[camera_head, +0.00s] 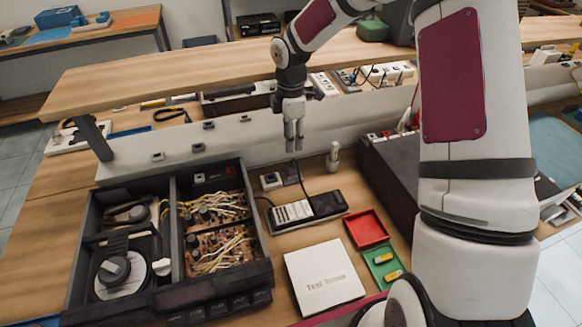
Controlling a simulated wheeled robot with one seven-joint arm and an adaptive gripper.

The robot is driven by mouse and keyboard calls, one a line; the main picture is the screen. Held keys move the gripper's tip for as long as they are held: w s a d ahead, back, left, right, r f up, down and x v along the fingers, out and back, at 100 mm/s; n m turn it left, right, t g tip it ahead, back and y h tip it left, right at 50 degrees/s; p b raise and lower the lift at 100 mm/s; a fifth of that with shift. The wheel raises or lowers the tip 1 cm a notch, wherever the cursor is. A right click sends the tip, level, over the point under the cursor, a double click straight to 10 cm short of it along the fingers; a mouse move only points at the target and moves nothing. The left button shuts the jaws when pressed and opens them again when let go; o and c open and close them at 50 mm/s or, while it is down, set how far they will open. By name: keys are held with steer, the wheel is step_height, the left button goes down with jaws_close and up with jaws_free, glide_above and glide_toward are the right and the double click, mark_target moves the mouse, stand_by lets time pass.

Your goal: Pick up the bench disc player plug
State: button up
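The bench disc player (165,240) is the dark open case at the left, with a disc on one side and wired circuit boards on the other. I see nothing held.
A black device with white keys (306,211) lies just right of the player. A white box (323,277), a red tray (366,229) and a green tray (384,264) are in front. A pale raised ledge (225,146) runs behind. My arm covers part of the right side.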

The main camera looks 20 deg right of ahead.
mark_target(292, 166)
step_height(292, 166, down, 7)
steer(key=shift+r+p, duration=0.15)
steer(key=shift+p, duration=0.15)
steer(key=f, duration=0.2)
steer(key=f+p, duration=0.1)
steer(key=f, duration=0.1)
steer(key=shift+s+d+f, duration=0.1)
steer(key=shift+s, duration=0.1)
steer(key=shift+f, duration=0.7)
steer(key=shift+w, duration=0.1)
steer(key=shift+c, duration=0.2)
jaws_close()
